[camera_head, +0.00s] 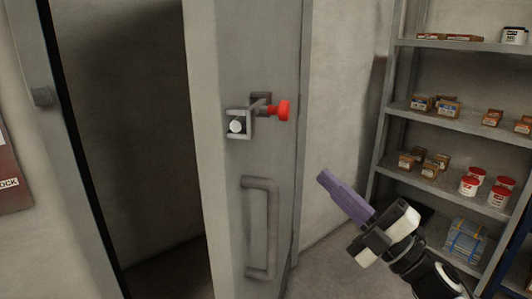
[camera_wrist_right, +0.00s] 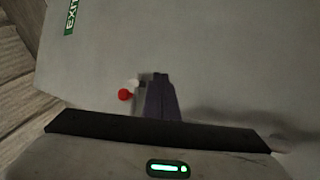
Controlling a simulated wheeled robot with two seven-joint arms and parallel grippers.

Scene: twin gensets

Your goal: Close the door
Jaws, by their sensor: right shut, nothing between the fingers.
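The grey door (camera_head: 233,205) stands open, with its edge and one face turned toward me in the head view. A vertical bar handle (camera_head: 261,228) is on that face. Above it is a latch (camera_head: 239,123) with a red knob (camera_head: 283,111). My right gripper (camera_head: 325,178) is to the right of the handle in the picture, its purple fingers together and empty. In the right wrist view the fingers (camera_wrist_right: 158,80) appear in front of a pale surface, beside the red knob (camera_wrist_right: 124,95). I cannot tell whether they touch the door. My left gripper is out of view.
The open doorway (camera_head: 135,130) is left of the door, bounded by a grey frame (camera_head: 60,140). Metal shelves (camera_head: 455,112) with boxes and tins stand at the right, behind my right arm. A green EXIT sign (camera_wrist_right: 71,16) shows in the right wrist view.

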